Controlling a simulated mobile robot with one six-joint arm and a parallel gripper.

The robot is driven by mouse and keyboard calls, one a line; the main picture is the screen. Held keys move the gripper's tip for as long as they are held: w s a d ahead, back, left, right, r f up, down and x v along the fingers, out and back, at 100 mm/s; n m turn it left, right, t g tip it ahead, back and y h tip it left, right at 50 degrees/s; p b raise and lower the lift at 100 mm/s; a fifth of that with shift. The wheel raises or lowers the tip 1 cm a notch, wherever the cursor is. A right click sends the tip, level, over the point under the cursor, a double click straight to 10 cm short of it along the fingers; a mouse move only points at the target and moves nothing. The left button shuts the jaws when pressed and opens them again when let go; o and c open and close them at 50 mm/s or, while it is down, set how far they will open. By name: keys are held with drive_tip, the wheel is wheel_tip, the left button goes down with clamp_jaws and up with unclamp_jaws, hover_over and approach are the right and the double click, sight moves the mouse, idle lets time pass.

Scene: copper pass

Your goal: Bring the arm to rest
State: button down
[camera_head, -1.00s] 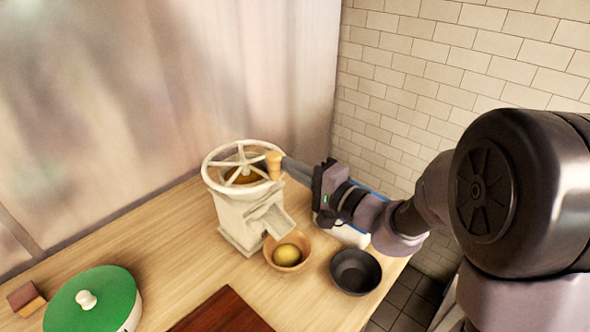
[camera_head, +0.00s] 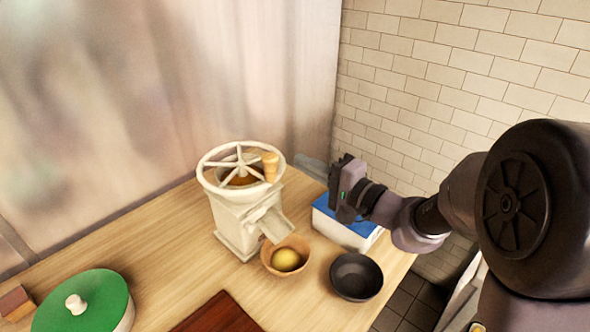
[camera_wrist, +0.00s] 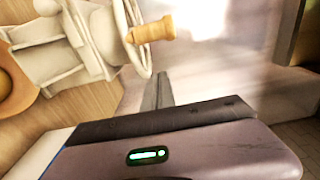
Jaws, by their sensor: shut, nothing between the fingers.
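My gripper (camera_head: 317,169) is shut and empty. It is held in the air above the blue-topped white box (camera_head: 345,226), to the right of the grinder. The white grinder (camera_head: 240,212) has a spoked wheel on top with a wooden handle (camera_head: 271,166). My fingers are apart from that handle. In the wrist view my shut fingers (camera_wrist: 163,90) point away from the camera, with the handle (camera_wrist: 150,31) above and to their left. My arm reaches in from the right side of the head view.
A wooden bowl (camera_head: 303,250) holding a yellow ball-like item (camera_head: 286,260) stands under the grinder's spout. A black bowl (camera_head: 356,277) is right of it. A green-lidded round container (camera_head: 100,298), a small block (camera_head: 17,302) and a red-brown board (camera_head: 217,314) lie at the front. A tiled wall (camera_head: 430,75) stands behind.

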drive_tip(key=s+d, duration=0.3)
drive_tip(key=s, duration=0.6)
drive_tip(key=s+a+f+n+g+h, duration=0.1)
drive_tip(key=s+a+n+g, duration=0.1)
drive_tip(key=s+g, duration=0.35)
drive_tip(key=s+a+f+n+g+h, duration=0.1)
drive_tip(key=s+a+n+g, duration=0.2)
drive_tip(key=s, duration=0.6)
drive_tip(key=s+d+t+h, duration=0.1)
drive_tip(key=s+d+h, duration=0.1)
drive_tip(key=d+h, duration=0.3)
drive_tip(key=s+d+f+m+t+h, duration=0.1)
drive_tip(key=s+d+h, duration=0.2)
drive_tip(key=d, duration=0.5)
drive_tip(key=shift+d+f+t+h, duration=0.25)
drive_tip(key=shift+d+t+h, duration=0.15)
drive_tip(key=shift+h, duration=0.5)
